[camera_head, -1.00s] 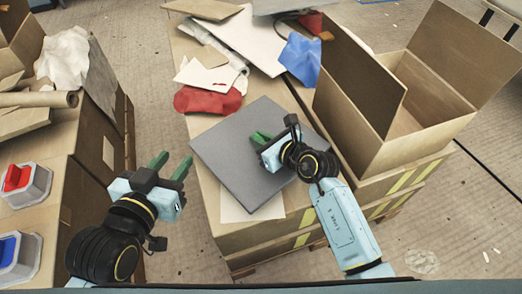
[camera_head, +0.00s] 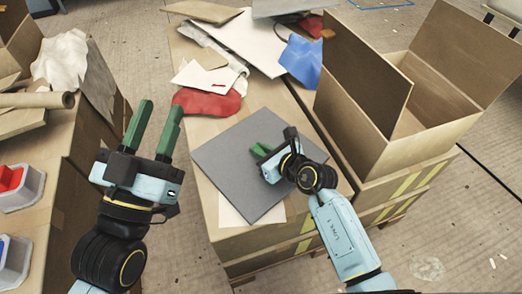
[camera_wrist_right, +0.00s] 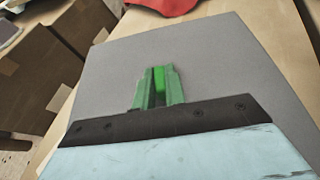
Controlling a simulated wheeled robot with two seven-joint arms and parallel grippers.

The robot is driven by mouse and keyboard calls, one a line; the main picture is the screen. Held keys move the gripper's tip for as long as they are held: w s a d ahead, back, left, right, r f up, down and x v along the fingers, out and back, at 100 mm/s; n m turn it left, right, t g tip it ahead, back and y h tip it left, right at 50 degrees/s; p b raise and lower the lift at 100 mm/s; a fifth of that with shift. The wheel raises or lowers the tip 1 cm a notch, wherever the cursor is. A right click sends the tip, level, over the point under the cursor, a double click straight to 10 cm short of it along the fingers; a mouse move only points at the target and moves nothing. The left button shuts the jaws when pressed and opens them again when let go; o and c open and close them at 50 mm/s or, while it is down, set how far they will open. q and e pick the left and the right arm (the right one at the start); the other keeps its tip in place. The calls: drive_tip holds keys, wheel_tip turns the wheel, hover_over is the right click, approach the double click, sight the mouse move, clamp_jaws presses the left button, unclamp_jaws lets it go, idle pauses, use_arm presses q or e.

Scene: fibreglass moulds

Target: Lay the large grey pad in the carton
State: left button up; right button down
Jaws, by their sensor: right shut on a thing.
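The large grey pad (camera_head: 230,168) lies on the cardboard-topped stack in the middle, over a pale sheet. It also fills much of the right wrist view (camera_wrist_right: 225,65). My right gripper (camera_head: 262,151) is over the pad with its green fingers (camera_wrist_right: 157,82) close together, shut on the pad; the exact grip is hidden. The open carton (camera_head: 425,143) stands to the right of the pad, flaps raised, with bare cardboard visible inside. My left gripper (camera_head: 154,125) is open and empty, left of the pad, its fingers pointing away from me.
Behind the pad lie a red cloth (camera_head: 207,102), a blue cloth (camera_head: 302,60) and white sheets (camera_head: 240,40). A raised carton flap (camera_head: 362,75) stands between pad and carton opening. Bins (camera_head: 20,188) and a paper roll (camera_head: 38,100) are on the left stack.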

drive_tip(key=shift+f, duration=0.1)
drive_tip(key=c, duration=1.9)
unclamp_jaws()
drive_tip(key=shift+f, duration=0.1)
drive_tip(key=o, duration=0.4)
drive_tip(key=shift+o, duration=0.2)
